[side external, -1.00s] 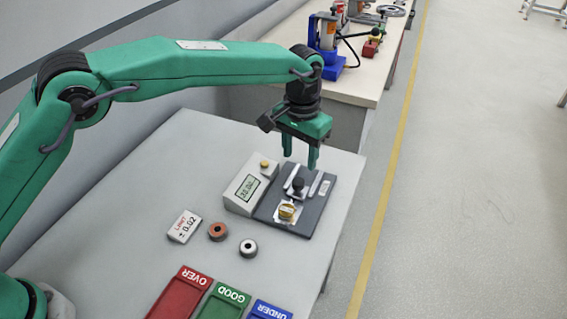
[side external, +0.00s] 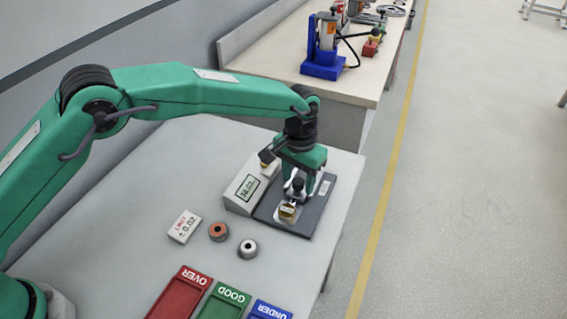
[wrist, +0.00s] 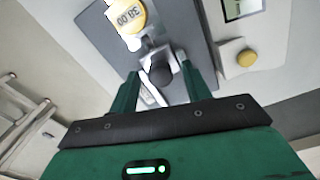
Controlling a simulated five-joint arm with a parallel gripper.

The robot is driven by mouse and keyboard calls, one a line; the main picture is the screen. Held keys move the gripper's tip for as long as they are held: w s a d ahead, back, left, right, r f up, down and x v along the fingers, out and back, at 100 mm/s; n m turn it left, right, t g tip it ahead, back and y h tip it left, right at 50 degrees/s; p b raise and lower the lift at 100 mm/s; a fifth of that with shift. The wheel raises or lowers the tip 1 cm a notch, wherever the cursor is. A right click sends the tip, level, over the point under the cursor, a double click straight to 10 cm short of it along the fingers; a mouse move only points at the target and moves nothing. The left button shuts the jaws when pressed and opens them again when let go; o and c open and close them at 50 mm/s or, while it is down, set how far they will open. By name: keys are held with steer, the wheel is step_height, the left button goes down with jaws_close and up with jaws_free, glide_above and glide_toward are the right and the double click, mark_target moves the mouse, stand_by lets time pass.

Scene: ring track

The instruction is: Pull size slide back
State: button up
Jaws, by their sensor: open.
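The size slide has a black knob (side external: 298,184) on a dark grey gauge plate (side external: 270,211). The knob also shows in the wrist view (wrist: 161,74), between my two fingers. My gripper (wrist: 158,84) is open, with one finger on each side of the knob; I cannot tell whether they touch it. In the side view my gripper (side external: 299,180) is low over the back part of the plate.
A display box (side external: 246,187) with a yellow button stands left of the plate. A limit card (side external: 185,226), an orange ring (side external: 218,231) and a grey ring (side external: 248,248) lie nearby. Red (side external: 178,293), green (side external: 222,303) and blue (side external: 268,311) trays are at the front.

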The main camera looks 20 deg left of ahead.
steer(key=shift+c, duration=0.5)
jaws_close()
steer(key=shift+w+r, duration=0.1)
steer(key=shift+w, duration=1.35)
steer(key=shift+o, duration=0.3)
jaws_free()
steer(key=shift+o, duration=0.2)
